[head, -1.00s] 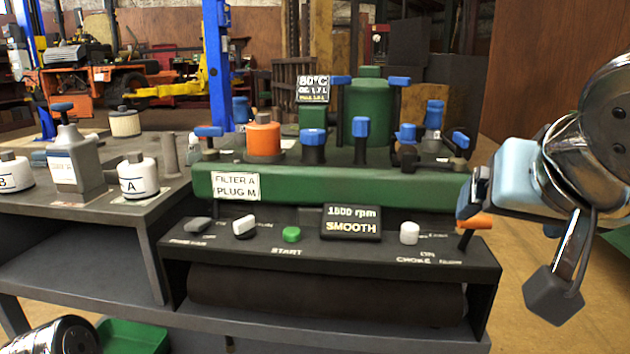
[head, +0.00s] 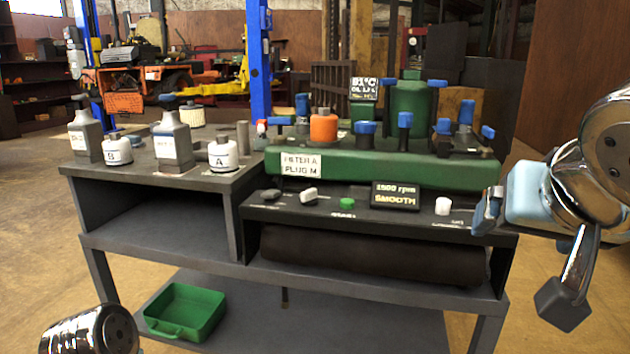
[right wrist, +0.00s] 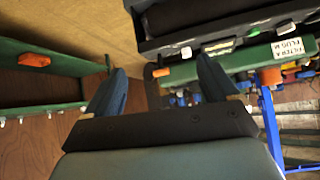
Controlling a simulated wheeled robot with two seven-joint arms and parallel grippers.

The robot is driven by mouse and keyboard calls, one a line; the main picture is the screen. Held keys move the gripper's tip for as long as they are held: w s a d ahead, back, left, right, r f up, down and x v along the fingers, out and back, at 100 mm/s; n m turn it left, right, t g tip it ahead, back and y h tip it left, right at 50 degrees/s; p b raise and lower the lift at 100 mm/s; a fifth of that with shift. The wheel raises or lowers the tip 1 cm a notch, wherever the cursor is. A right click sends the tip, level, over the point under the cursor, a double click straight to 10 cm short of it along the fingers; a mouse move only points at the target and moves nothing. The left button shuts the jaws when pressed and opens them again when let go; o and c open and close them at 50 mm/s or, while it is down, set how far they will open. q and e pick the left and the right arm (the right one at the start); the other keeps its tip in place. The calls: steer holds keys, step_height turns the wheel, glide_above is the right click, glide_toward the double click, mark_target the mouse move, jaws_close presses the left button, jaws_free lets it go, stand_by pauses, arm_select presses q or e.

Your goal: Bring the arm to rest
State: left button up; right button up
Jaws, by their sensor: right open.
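My right gripper (head: 490,212) is at the right of the head view, beside the right end of the control panel. In the right wrist view its two blue fingers (right wrist: 160,88) stand apart with nothing between them. The orange choke lever (right wrist: 161,72) shows beyond the fingers, apart from them. My left arm shows only as a rounded metal link at the lower left of the head view; its gripper is out of frame.
The green engine block (head: 390,170) stands on the bench above the panel. Its display (head: 397,195) reads 1500 rpm, SMOOTH. Labelled bottles and filters, such as filter A (head: 223,154), stand at left. A green tray (head: 186,312) lies on the lower shelf. Floor around the bench looks clear.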

steer(key=w+a+f+n+g+y+p, duration=0.25)
steer(key=w+a+f, duration=0.25)
steer(key=w+f, duration=0.7)
steer(key=w+a+f+n+g+y+p, duration=0.1)
steer(key=w+a+f+y, duration=0.15)
steer(key=f, duration=0.65)
steer(key=w+a+f+n+g+y+p, duration=0.1)
steer(key=w+a+f+g+p, duration=0.15)
steer(key=f, duration=0.65)
steer(key=s+a+f+g+y+p, duration=0.1)
steer(key=s+f, duration=0.1)
steer(key=f, duration=0.5)
steer(key=s+a+f, duration=0.1)
steer(key=s+f, duration=0.2)
steer(key=f, duration=0.4)
steer(key=s+d+f+m+g+p, duration=0.1)
steer(key=s+f+m+p, duration=0.1)
steer(key=s+f, duration=1.2)
steer(key=shift+s+f+p, duration=0.2)
steer(key=shift+p, duration=0.25)
